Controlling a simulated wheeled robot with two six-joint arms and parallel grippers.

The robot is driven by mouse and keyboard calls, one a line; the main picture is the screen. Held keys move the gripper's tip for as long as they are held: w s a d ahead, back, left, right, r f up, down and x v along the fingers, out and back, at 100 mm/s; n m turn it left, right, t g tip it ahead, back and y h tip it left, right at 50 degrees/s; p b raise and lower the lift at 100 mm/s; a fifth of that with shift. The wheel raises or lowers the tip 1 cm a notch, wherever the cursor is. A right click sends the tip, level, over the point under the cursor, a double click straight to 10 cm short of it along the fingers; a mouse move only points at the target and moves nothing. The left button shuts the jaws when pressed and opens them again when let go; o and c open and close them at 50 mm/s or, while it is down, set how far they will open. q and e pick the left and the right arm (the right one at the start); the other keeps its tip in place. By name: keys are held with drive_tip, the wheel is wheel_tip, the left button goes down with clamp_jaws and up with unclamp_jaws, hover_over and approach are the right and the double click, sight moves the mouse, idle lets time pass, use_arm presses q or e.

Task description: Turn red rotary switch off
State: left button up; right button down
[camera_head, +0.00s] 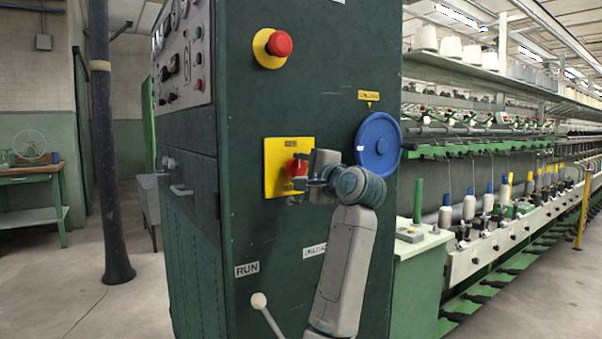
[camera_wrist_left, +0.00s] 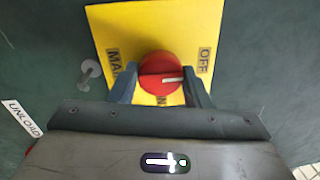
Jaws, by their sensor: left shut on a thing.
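The red rotary switch (camera_head: 296,167) sits on a yellow plate (camera_head: 274,184) on the front of the dark green cabinet. In the left wrist view the red knob (camera_wrist_left: 158,68) has a white line on its right half, pointing right, towards the side of the yellow plate (camera_wrist_left: 118,22) with the OFF label (camera_wrist_left: 204,60). Another label on the left is partly hidden, and one below the knob is mostly covered. My left gripper (camera_head: 303,176) is shut on the knob; its fingers (camera_wrist_left: 162,88) show on either side of it. My right gripper is not in view.
A red push button (camera_head: 280,44) on a yellow base is above the switch. A blue handwheel (camera_head: 378,143) with a dark handle is close on the right. A white-knobbed lever (camera_head: 260,301) sticks out below. Spinning frames (camera_head: 500,150) stand at the right.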

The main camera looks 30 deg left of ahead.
use_arm(q)
drive_tip(key=shift+f, duration=0.1)
drive_tip(key=o, duration=1)
drive_tip(key=v, duration=1)
drive_tip(key=shift+s+d+b, duration=0.25)
drive_tip(key=shift+d+b, duration=0.05)
drive_tip(key=shift+d, duration=0.05)
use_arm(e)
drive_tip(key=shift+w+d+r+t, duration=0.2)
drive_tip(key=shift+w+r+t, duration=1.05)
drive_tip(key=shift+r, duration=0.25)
